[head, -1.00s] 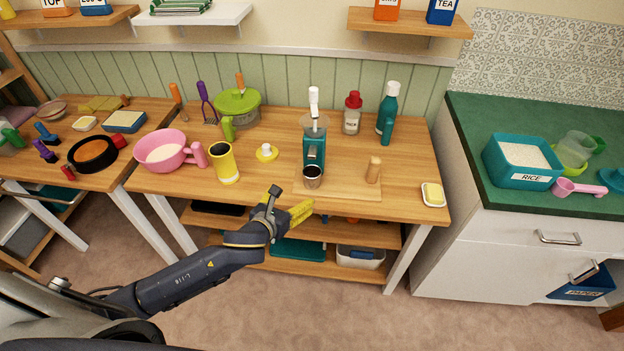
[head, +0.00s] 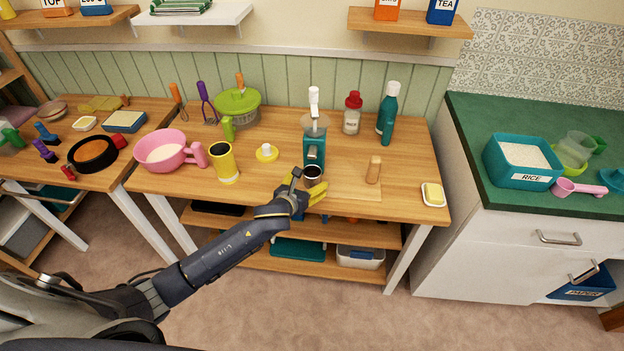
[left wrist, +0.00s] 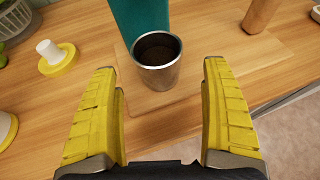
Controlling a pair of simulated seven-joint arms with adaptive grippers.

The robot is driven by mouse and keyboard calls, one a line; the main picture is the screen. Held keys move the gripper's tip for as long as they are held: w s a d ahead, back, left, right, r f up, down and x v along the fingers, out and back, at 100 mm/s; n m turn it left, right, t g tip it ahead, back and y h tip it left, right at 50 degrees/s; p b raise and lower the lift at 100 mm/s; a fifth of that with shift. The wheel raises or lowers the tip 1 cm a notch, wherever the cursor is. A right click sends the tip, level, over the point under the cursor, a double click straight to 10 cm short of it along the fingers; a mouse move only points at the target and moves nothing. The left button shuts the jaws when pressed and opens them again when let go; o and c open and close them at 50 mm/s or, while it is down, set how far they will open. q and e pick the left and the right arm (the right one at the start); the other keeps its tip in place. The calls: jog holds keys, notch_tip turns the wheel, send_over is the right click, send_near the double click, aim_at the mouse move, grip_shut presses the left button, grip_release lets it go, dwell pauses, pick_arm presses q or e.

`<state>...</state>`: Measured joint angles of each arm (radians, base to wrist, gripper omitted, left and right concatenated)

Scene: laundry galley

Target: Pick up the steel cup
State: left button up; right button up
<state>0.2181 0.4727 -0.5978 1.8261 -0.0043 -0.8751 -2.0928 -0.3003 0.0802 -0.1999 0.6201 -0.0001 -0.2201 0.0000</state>
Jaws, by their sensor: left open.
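The steel cup (left wrist: 157,67) stands upright on the wooden board in front of the teal grinder, with dark contents or a dark inside. In the head view the cup (head: 312,173) shows just behind my left gripper (head: 318,193), which partly covers it. My left gripper (left wrist: 163,115) is open and empty, its yellow fingers spread to either side of the space in front of the cup. The cup lies beyond the fingertips, apart from them. My right gripper is in neither view.
The teal grinder (head: 314,150) stands right behind the cup. A wooden pestle-like piece (head: 373,170) stands on the board (head: 345,190) to the right. A yellow-and-white lid (head: 266,152) and a yellow mug (head: 224,163) are to the left. The table's front edge runs below the gripper.

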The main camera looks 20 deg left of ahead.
aim_at(315, 169)
pick_arm(q)
jog(key=shift+x, duration=2.45)
jog(key=shift+f, duration=0.15)
jog(key=shift+c, duration=0.4)
jog(key=c, duration=1.4)
jog(key=shift+a+r, duration=0.1)
jog(key=shift+r, duration=0.55)
jog(key=shift+s+r, duration=0.2)
jog(key=shift+r, duration=0.35)
jog(key=shift+s+r, duration=0.25)
jog(key=shift+r, duration=0.3)
jog(key=s+a, duration=0.2)
jog(key=s, duration=1.5)
